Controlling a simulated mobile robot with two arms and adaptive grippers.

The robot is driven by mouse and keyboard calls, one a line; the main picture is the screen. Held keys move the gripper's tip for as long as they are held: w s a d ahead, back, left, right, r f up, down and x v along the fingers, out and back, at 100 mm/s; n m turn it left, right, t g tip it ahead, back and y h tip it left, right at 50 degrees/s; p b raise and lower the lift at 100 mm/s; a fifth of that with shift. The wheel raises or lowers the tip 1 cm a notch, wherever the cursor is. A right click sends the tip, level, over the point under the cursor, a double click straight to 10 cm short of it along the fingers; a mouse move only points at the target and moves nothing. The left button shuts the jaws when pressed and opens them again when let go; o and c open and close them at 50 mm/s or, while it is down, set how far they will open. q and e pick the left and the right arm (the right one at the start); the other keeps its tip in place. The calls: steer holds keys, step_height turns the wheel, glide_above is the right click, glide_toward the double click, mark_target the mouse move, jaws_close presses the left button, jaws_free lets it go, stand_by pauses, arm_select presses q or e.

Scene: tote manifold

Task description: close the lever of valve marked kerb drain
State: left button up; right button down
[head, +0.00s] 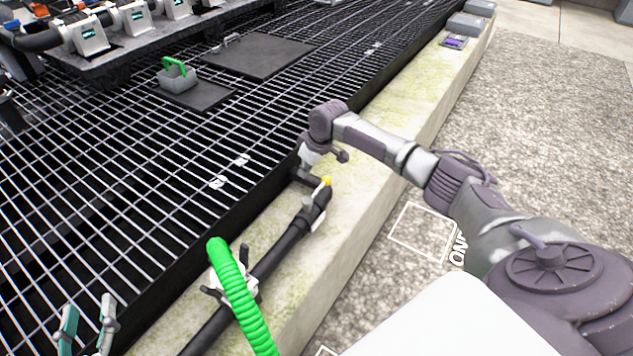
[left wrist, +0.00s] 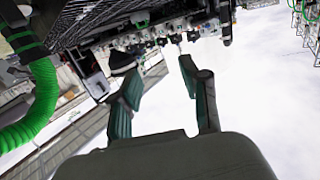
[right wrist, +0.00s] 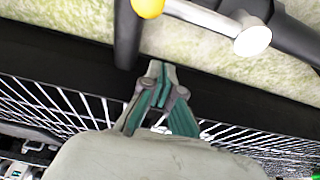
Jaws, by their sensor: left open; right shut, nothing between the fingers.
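A valve on the black pipe (head: 283,245) lies on the pale kerb. Its lever has a yellow tip (head: 326,181); the right wrist view shows the yellow tip (right wrist: 148,7), the grey bar and a pale round cap (right wrist: 252,40). No marking is readable on it. My right gripper (head: 304,166) is close to the lever, on the grating side. The right wrist view shows its fingers (right wrist: 158,72) shut and empty, apart from the lever in the picture. My left gripper (head: 88,322) is open and empty at the lower left; its spread fingers also show in the left wrist view (left wrist: 160,75).
A green hose (head: 240,292) crosses the pipe near the bottom. Black grating (head: 120,170) fills the left. A bench rack with several white-labelled valves (head: 90,38) and a grey caddy with a green handle (head: 178,80) stand beyond. Gravel (head: 480,165) lies right of the kerb.

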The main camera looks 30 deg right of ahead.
mark_target(317, 191)
arm_select(q)
steer(key=shift+w+d+r+t+h+b, duration=0.1)
steer(key=shift+d+r+t+h+b, duration=0.15)
steer(key=shift+r+t, duration=0.65)
steer(key=shift+d+r+t+h+b, duration=0.1)
steer(key=shift+r+t+h, duration=0.3)
steer(key=shift+r, duration=0.8)
arm_select(e)
steer(key=shift+s+d+f, duration=0.2)
steer(key=shift+s+d, duration=0.05)
steer(key=shift+s, duration=0.35)
steer(key=shift+s+d+f, duration=0.25)
steer(key=shift+s, duration=0.3)
steer(key=shift+s+d+f, duration=0.2)
steer(key=shift+s+d, duration=0.05)
steer(key=shift+s, duration=0.35)
